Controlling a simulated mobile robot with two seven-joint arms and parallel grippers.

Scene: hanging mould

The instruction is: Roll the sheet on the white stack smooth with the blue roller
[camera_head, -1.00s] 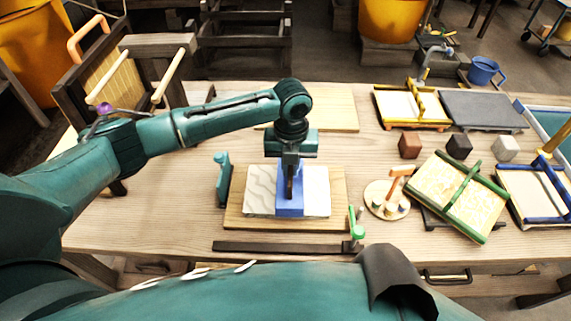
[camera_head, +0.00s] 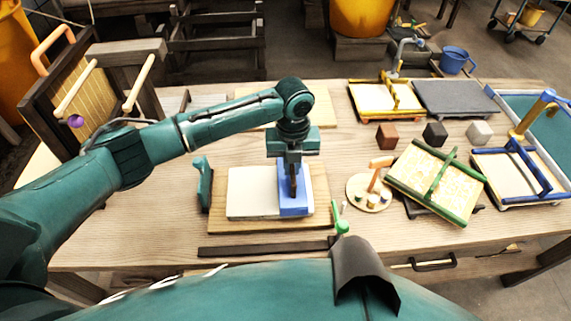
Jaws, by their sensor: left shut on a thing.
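The white stack (camera_head: 250,208) lies on a wooden board (camera_head: 222,222) in the middle of the table, and the sheet (camera_head: 252,190) on its top looks plain and even left of the roller. The blue roller (camera_head: 295,205) stands on the right part of the sheet and looks in contact with it. My left gripper (camera_head: 293,186) is above the roller, pointing down and shut on it. The roller hides part of the sheet under it. My right gripper is not in view.
A teal tool (camera_head: 204,184) stands at the board's left edge, and a green-handled tool (camera_head: 341,222) is near its right front corner. A round palette (camera_head: 370,194) and a green-barred frame (camera_head: 410,180) lie to the right. Several small blocks are behind them.

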